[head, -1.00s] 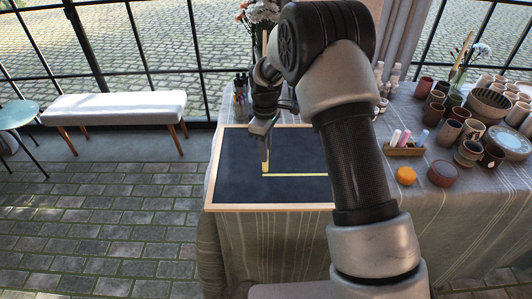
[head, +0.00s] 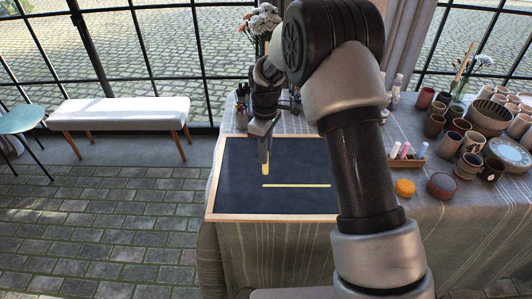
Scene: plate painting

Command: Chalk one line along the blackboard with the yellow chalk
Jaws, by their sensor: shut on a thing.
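The blackboard (head: 240,200) lies flat on the cloth-covered table, dark with a pale wooden frame. A straight yellow line (head: 296,186) runs left to right across its lower middle. My gripper (head: 265,158) is shut on the yellow chalk (head: 266,169), which points down over the board. The chalk's tip shows just above the line's left end in the picture, apart from the line.
A small tray (head: 408,162) with several coloured chalks stands right of my arm. Several cups and bowls fill the table's right side. A dark pen holder (head: 242,117) and flowers stand behind the board.

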